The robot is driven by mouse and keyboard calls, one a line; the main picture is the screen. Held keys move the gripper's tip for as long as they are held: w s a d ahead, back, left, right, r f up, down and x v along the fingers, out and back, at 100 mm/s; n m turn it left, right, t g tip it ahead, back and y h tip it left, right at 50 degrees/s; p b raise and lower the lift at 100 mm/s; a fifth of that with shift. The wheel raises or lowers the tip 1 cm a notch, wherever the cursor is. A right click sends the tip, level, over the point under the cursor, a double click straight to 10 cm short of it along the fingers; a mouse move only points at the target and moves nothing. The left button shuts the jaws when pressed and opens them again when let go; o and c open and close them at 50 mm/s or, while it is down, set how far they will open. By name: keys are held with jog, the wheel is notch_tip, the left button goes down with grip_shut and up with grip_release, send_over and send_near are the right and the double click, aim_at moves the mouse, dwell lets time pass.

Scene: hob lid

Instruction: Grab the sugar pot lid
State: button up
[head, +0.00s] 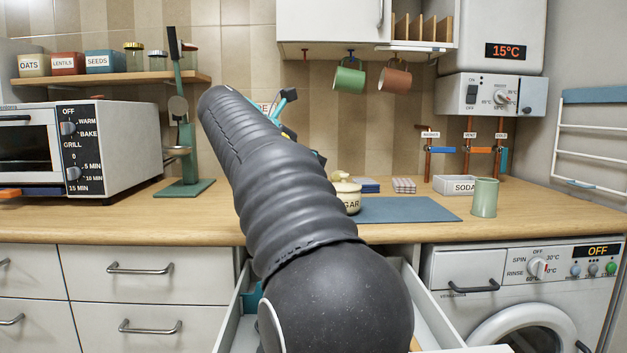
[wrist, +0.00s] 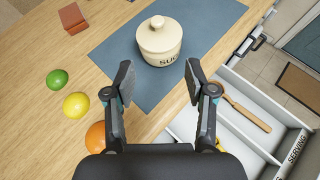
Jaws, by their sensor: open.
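The sugar pot (wrist: 158,50) is a cream pot with dark lettering on its side. It stands upright on the blue-grey mat (wrist: 105,58) on the worktop. Its lid (wrist: 158,25), with a round knob on top, sits on the pot. In the head view the pot (head: 350,198) is partly hidden behind my arm. My gripper (wrist: 158,78) is open and empty in the wrist view, its two fingers apart. The pot appears beyond the fingertips, between and above them in the picture, with no contact visible. In the head view my arm hides most of the gripper.
A green fruit (wrist: 57,79), a yellow fruit (wrist: 76,105) and an orange fruit (wrist: 97,137) lie left of the mat. An open drawer (wrist: 262,118) with a wooden utensil is below the counter edge. A green cup (head: 484,197) stands right of the mat.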

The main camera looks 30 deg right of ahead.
send_near(342, 174)
jog(key=w+d+f, duration=0.2)
jog(key=d, duration=0.1)
jog(key=shift+s+d+r+b+x, duration=0.1)
jog(key=shift+s+b+x, duration=0.1)
jog(key=shift+x, duration=0.85)
jog(key=shift+s+d+r+b+x, duration=0.1)
jog(key=shift+b+x, duration=0.1)
jog(key=shift+x, duration=0.8)
jog(key=shift+s+d+r+b+x, duration=0.1)
jog(key=shift+s+b+x, duration=0.1)
jog(key=shift+x, duration=0.85)
grip_shut()
